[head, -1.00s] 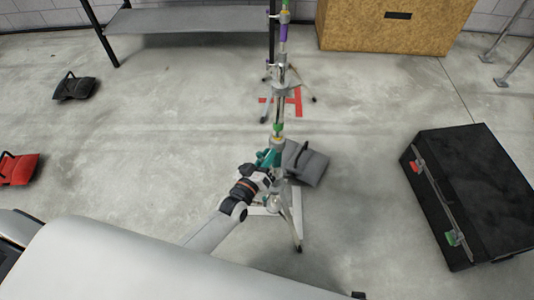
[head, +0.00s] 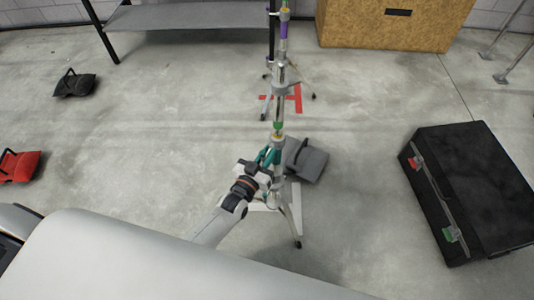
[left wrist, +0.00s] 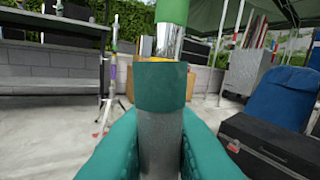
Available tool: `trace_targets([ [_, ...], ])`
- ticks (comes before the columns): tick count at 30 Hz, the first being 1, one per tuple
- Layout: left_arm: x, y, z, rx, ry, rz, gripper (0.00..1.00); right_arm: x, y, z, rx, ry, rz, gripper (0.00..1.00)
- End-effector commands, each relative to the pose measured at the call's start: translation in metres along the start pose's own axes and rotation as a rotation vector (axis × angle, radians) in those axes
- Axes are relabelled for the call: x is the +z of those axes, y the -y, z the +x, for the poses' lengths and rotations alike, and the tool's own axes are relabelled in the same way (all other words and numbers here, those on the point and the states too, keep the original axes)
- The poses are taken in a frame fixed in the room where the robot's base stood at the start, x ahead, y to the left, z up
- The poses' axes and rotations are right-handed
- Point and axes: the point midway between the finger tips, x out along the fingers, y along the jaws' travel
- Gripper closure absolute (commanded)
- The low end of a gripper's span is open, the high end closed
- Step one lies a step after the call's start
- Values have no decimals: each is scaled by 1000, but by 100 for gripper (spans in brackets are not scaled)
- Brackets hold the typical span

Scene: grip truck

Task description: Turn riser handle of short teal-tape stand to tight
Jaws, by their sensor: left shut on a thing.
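The short teal-tape stand (head: 278,143) stands upright on light splayed legs in the middle of the head view. In the left wrist view its grey post (left wrist: 160,140) fills the centre, with a teal tape band (left wrist: 160,86), bare chrome and a green section above. My left gripper (head: 268,160) is at the stand, just below the green section. It is shut on part of the stand; its teal fingers (left wrist: 160,145) lie on either side of the post in the wrist view. I cannot make out the riser handle; fingers and post hide it. My right gripper is not in view.
A taller stand with purple tape (head: 283,32) is behind, near red floor tape (head: 293,98). A grey sandbag (head: 308,162) lies against the stand's right side. A black case (head: 475,185) is at right, a wooden box (head: 390,30) at the back.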

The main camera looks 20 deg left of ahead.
Motion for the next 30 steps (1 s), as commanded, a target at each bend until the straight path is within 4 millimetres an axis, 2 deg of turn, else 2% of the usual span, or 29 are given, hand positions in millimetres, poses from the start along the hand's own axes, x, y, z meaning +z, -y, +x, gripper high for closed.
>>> trace_targets([
  [6, 0, 0, 0, 0, 0, -1, 100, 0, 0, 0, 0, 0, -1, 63],
  [7, 0, 0, 0, 0, 0, -1, 81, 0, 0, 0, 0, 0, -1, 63],
  [10, 0, 0, 0, 0, 0, -2, 65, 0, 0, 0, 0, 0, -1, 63],
  [11, 0, 0, 0, 0, 0, -2, 63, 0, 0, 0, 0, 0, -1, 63],
  [20, 0, 0, -3, 0, -1, -2, 63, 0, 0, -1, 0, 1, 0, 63],
  [23, -1, 0, -13, 0, -3, -2, 63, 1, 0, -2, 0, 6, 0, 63],
  [30, 0, 0, -54, 0, -3, -2, 63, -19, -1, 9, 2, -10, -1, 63],
])
